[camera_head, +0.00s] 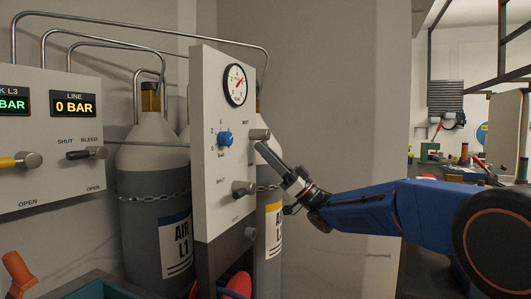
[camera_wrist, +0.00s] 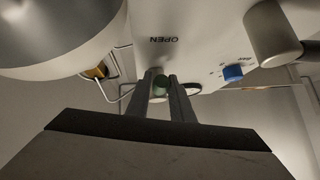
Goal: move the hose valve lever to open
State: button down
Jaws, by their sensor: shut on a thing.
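The grey valve panel (camera_head: 212,150) carries a gauge, a blue knob and two grey round hubs, with small SHUT and OPEN lettering by the lower hub (camera_head: 243,188). In the wrist view, my gripper (camera_wrist: 164,78) is closed around a small round green end, apparently the grip of the hose valve lever (camera_wrist: 160,84). An upside-down OPEN label shows above it on the panel (camera_wrist: 205,45). The rest of the lever is hidden, so its angle cannot be told.
The blue knob (camera_head: 224,139) and gauge (camera_head: 235,85) are close to my fingers. Chained grey cylinders (camera_head: 150,215) stand behind. A second panel (camera_head: 50,135) with a yellow lever is at left. A large silver round part (camera_wrist: 60,35) is near the wrist camera.

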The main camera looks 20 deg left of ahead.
jog(key=c, duration=1.6)
grip_release()
jog(key=shift+w, duration=0.1)
jog(key=shift+o, duration=0.2)
jog(key=v, duration=1.7)
jog(key=shift+d, duration=0.2)
jog(key=shift+t, duration=0.3)
